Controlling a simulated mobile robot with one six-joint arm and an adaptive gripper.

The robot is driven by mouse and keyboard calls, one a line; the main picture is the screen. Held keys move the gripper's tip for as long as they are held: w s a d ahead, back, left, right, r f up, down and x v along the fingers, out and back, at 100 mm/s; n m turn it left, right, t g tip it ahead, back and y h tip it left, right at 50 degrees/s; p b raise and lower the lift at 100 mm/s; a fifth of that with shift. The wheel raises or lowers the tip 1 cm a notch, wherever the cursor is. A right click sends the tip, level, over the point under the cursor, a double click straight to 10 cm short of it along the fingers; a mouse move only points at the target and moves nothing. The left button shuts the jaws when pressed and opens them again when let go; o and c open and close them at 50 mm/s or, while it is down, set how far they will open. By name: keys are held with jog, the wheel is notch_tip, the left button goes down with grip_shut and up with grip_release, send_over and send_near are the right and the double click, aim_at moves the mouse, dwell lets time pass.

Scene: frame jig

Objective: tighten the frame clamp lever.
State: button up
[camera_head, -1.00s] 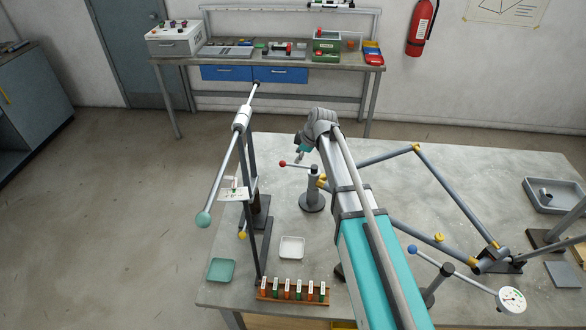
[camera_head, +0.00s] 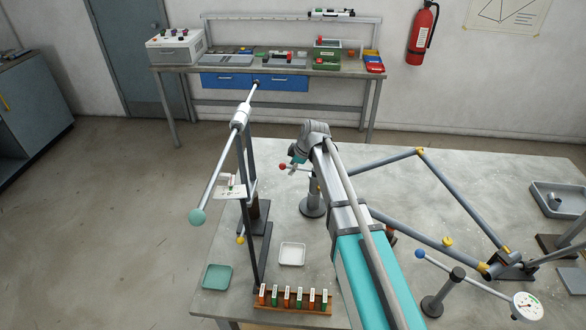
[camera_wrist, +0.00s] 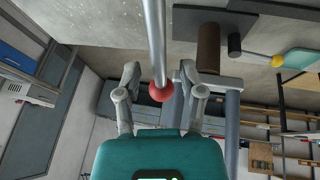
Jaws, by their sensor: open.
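The clamp lever is a thin rod with a red ball (camera_head: 283,167) at its end, on a grey post (camera_head: 313,196) with a round dark foot on the near table. My gripper (camera_head: 294,162) is beside the red ball, partly hidden by my wrist in the head view. In the wrist view my gripper (camera_wrist: 161,80) is open, with one finger on each side of the red ball (camera_wrist: 161,92). Gaps show between ball and fingers. The lever rod (camera_wrist: 155,35) runs up from the ball to the top edge.
A tube frame (camera_head: 405,228) with yellow joints stands right of my arm. A blue-knobbed rod (camera_head: 450,268) with a dial (camera_head: 527,306) is at front right. A tall stand (camera_head: 249,190) with a teal-ended bar is left. A white tray (camera_head: 292,254) and a vial rack (camera_head: 291,305) are in front.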

grip_shut()
jog(key=shift+s+a, duration=0.1)
jog(key=shift+a, duration=0.05)
dwell(0.4)
